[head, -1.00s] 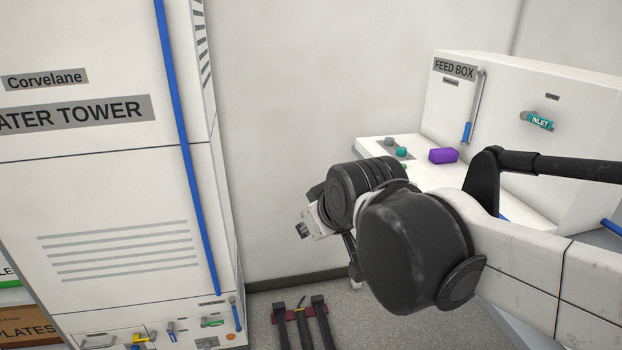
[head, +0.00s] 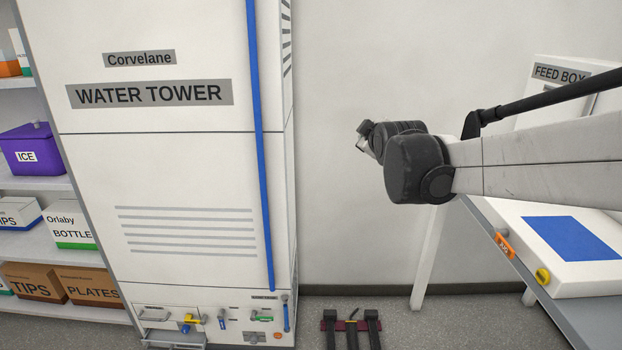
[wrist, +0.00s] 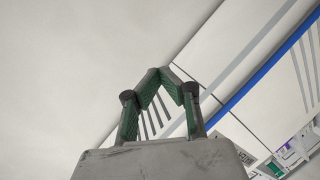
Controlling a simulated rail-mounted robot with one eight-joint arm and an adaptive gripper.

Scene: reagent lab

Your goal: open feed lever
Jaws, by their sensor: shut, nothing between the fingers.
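The white water tower (head: 90,165) stands at left in the head view. A small upright lever with a blue grip (head: 286,314) is at the right end of its lower panel, beside a label too small to read.
A long blue pipe (head: 260,150) runs down the tower's front. The lower panel also has a green handle (head: 262,318) and a yellow one (head: 192,320). A bench (head: 560,310) with a white box (head: 515,220) is at right. Shelves (head: 35,183) are at far left. Bare wall lies between.

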